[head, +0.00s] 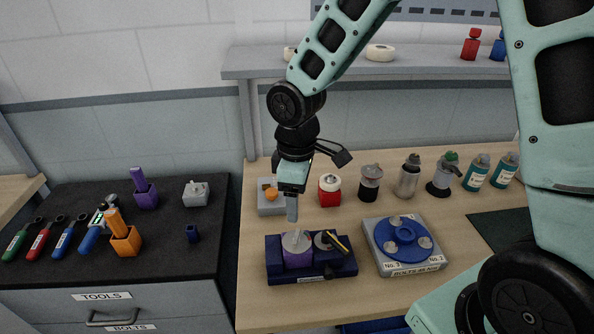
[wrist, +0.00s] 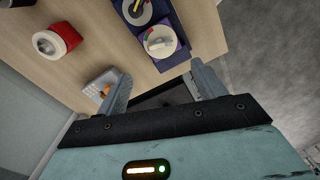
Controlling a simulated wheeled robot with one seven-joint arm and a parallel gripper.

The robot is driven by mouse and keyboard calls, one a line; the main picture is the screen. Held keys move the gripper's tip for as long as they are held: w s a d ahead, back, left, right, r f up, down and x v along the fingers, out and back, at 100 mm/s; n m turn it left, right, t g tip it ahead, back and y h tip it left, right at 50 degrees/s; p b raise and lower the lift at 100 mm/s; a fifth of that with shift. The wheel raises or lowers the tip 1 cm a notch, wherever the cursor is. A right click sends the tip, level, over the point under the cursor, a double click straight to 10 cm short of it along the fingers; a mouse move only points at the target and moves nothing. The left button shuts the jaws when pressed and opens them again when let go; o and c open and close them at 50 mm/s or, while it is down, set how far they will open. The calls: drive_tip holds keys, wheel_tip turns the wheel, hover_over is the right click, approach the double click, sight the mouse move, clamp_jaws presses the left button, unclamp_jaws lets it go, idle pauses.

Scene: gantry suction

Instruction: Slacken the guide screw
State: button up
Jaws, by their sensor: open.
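A dark blue fixture (head: 312,276) stands on the wooden bench; its front label is too small to read. On its left part is a purple block (head: 298,259) topped by a pale disc (head: 294,243) with a light bar across it. On its right part is a second disc (head: 322,240) with a yellow and black handle. I cannot tell which part is the guide screw. My gripper (head: 292,220) points down just above the pale disc. In the wrist view my gripper (wrist: 163,84) has its fingers apart with nothing between them, and the pale disc (wrist: 160,42) lies beyond them.
A grey tray with a blue disc (head: 403,237) stands right of the fixture. A red jar (head: 329,190) and several bottles line the bench behind. A grey box with an orange knob (head: 270,195) is close behind my gripper. The dark tool cabinet (head: 80,270) is at left.

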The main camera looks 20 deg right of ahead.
wheel_tip(320, 180, up, 7)
hover_over(297, 234)
drive_tip(key=shift+f, duration=0.1)
drive_tip(key=shift+c, duration=0.3)
drive_tip(key=c, duration=0.5)
drive_tip(key=shift+f+m, duration=0.15)
drive_tip(key=shift+m, duration=0.25)
drive_tip(key=shift+c, duration=0.4)
wheel_tip(297, 234, down, 18)
drive_tip(key=m+b, duration=0.2)
drive_tip(key=m, duration=1.5)
drive_tip(key=shift+r, duration=0.2)
